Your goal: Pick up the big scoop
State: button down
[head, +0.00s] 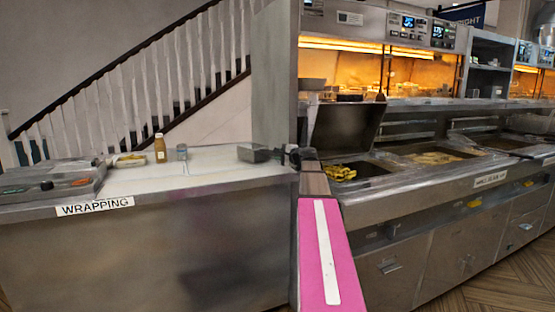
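A dark grey metal scoop (254,154) lies on the light wrapping counter, near its right end. Its open pan is to the left, and its right side runs toward a small dark shape. That dark shape appears to be my gripper (295,155), close to the scoop's right end. It is too small and dark to tell whether its fingers are apart or touching the scoop.
The wrapping counter (215,175) holds a brown sauce bottle (159,148), a small clear container (182,152) and grey trays (50,182) at left. A fryer (430,180) with food and a raised lid (346,128) stands at right. The counter's middle is mostly clear.

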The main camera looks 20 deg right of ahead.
jog(key=r, duration=0.2)
jog(key=s+a+r, duration=0.1)
jog(key=shift+s, duration=0.1)
jog(key=s+a+r, duration=0.6)
jog(key=s, duration=0.2)
jog(key=shift+a, duration=0.1)
